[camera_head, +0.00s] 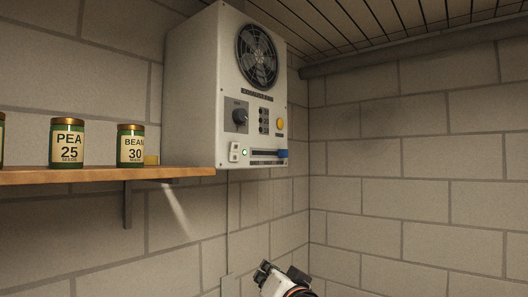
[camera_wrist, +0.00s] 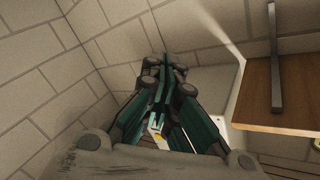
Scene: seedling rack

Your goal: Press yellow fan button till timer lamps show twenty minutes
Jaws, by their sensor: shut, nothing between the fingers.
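The white fan box (camera_head: 195,95) hangs on the wall near the corner, with a round dark fan at its top. Its yellow button (camera_head: 280,124) is on the right of the front panel. A column of small timer lamps (camera_head: 264,120) sits left of the button; they look dark, though they are too small to read surely. A small green light (camera_head: 244,153) glows at the lower left. My gripper (camera_head: 264,268) is below the box and apart from it. In the wrist view my gripper (camera_wrist: 170,68) is shut and empty, with a bit of yellow showing behind the fingers.
A wooden shelf (camera_head: 100,175) runs left of the box, carrying a pea jar (camera_head: 67,143) and a bean jar (camera_head: 131,146). The panel also has a dark knob (camera_head: 240,116) and a blue slider (camera_head: 283,153). The wall right of the corner is clear.

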